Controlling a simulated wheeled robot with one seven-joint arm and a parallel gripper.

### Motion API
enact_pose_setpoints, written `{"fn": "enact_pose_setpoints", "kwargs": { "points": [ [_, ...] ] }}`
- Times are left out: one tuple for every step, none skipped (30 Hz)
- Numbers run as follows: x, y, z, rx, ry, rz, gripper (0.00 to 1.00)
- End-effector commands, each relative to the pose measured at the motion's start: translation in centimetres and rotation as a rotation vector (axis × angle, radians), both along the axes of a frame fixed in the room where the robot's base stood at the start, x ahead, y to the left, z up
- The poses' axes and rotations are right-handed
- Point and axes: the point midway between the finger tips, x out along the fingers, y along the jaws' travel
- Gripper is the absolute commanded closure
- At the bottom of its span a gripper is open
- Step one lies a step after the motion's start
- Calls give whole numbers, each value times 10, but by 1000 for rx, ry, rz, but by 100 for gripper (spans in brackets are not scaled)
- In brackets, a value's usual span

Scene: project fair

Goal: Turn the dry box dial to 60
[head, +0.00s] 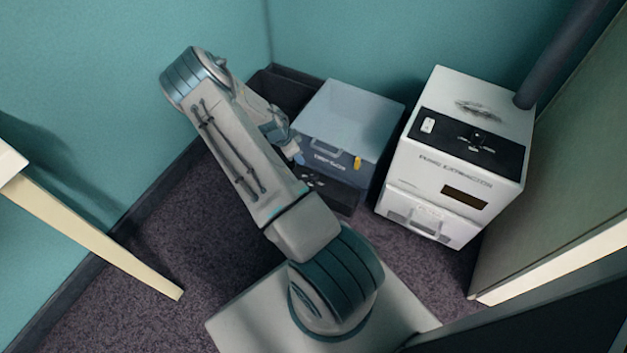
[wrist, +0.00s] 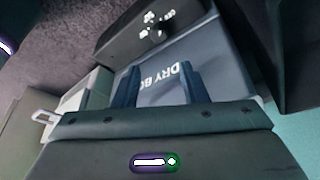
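The dry box (head: 352,115) is a grey-blue box with a pale lid, white lettering and a yellow latch on its front, in the middle of the head view. Its dark control panel (head: 340,193) is low on the front, partly hidden by my arm. In the wrist view the dry box (wrist: 222,62) appears upside down, and its black dial (wrist: 156,31) with white marks sits on the dark panel (wrist: 120,38). My gripper (wrist: 160,70) is open and empty, its two fingers apart before the lettering, with the dial beyond the fingertips. The dial's setting is too small to read.
A white fume extractor (head: 455,150) with a dark pipe (head: 565,50) stands right of the dry box. A dark bin (head: 285,88) is behind on the left. Carpet (head: 160,240) is clear between.

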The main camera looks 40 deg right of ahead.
Motion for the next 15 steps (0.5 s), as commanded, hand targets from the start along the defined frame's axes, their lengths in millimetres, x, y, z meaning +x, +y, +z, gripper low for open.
{"fn": "enact_pose_setpoints", "kwargs": {
  "points": [
    [-1,-4,-14,-12,1,-10,61],
    [-2,-6,-17,-18,-1,-16,61],
    [-3,-8,-22,-23,-1,-23,61],
    [-4,-9,-24,-26,-1,-26,61],
    [-4,-10,-26,-28,-2,-27,61],
    [-4,-12,-30,-30,-2,-29,61],
    [-4,-13,-33,-30,-3,-30,61],
    [-5,-14,-36,-30,-3,-30,61],
    [-6,-16,-42,-30,-2,-29,61],
    [-6,-18,-47,-29,-2,-30,61],
    [-7,-20,-53,-29,-2,-30,61],
    [-8,-23,-61,-28,-1,-30,61],
    [-9,-25,-67,-28,-1,-30,61],
    [-10,-28,-73,-28,0,-29,61],
    [-11,-32,-82,-28,-1,-30,61]
  ]
}}
